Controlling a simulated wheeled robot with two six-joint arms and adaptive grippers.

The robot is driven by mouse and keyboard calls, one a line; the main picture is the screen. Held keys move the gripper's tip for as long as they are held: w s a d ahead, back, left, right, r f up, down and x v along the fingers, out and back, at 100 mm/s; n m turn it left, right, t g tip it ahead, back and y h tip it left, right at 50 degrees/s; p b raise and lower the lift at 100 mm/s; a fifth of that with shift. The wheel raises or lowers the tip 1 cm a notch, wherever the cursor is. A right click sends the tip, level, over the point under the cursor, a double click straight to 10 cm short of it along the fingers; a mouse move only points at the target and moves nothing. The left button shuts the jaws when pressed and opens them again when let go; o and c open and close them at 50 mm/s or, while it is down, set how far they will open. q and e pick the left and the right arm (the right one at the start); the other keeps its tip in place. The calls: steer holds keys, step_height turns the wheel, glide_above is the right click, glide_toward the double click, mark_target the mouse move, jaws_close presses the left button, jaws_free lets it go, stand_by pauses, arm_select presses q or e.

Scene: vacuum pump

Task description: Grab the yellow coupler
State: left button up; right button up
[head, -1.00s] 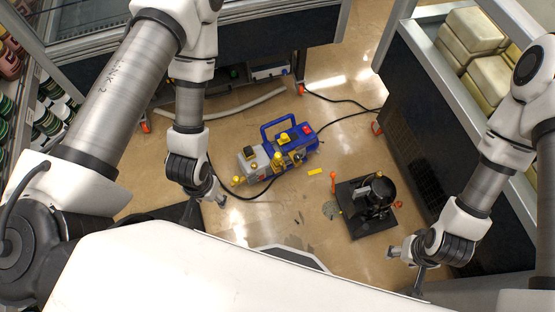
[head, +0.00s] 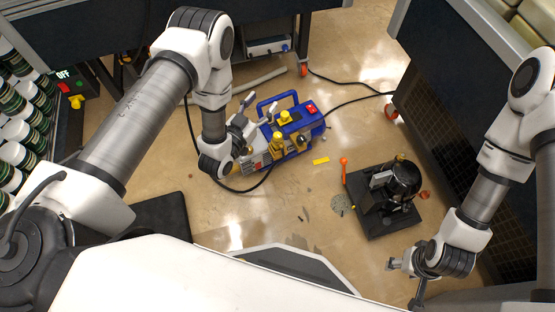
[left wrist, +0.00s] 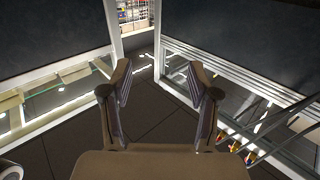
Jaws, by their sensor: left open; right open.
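The blue vacuum pump (head: 312,120) stands on the floor in the middle of the head view. Its yellow fittings include a rear knob (head: 285,117) and a front part (head: 277,141). I cannot tell which yellow part is the coupler. My left gripper (head: 256,112) is open at the pump's left side, above or beside its grey end, and hides part of it. The left wrist view shows its two fingers (left wrist: 160,88) spread and empty, with no pump between them. My right gripper (head: 404,282) is open and empty at the lower right, away from the pump.
A black device on a dark plate (head: 376,228) stands right of the pump. A flat yellow piece (head: 320,161) lies on the floor between them. A black cable (head: 350,103) runs from the pump. A dark cabinet (head: 445,120) bounds the right; shelves of cans (head: 22,130) are left.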

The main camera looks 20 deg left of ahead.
arm_select(q)
step_height(320, 180, down, 14)
steer(key=b, duration=1.5)
glide_toward(275, 140)
steer(key=a+x, duration=0.1)
steer(key=x, duration=0.3)
steer(key=b+x, duration=0.1)
steer(key=x, duration=0.1)
steer(key=b+x, duration=0.2)
steer(key=x, duration=0.1)
steer(key=d+b+x, duration=0.1)
steer(key=b+x, duration=0.1)
steer(key=shift+d+f, duration=0.1)
steer(key=shift+f, duration=0.15)
steer(key=shift+w+r, duration=0.15)
steer(key=shift+r, duration=0.05)
jaws_close()
arm_select(e)
step_height(275, 140, down, 24)
steer(key=shift+w+r, duration=0.15)
steer(key=shift+r, duration=0.05)
